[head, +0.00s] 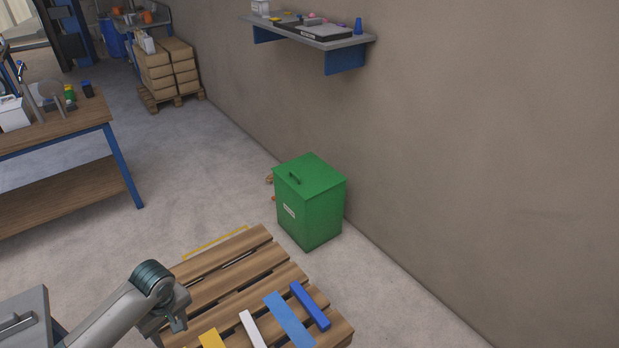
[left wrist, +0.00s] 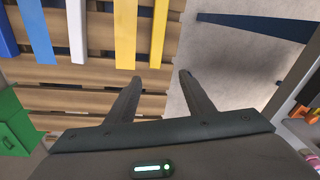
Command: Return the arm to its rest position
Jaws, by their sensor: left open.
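My left arm comes in from the lower left of the head view. Its gripper (head: 172,324) hangs above the near left edge of a wooden pallet (head: 224,282). In the left wrist view the gripper (left wrist: 160,79) has its two fingers spread, with nothing between them. The fingers point across the pallet's edge, where its slats meet the grey floor. My right gripper is in neither view.
Blue, white and yellow strips, including a blue one (head: 290,318), lie on the pallet. A green lidded bin (head: 310,205) stands behind it by the wall. A wall shelf (head: 312,36) is above. A workbench (head: 60,118) is at left, with open floor (head: 190,190) between.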

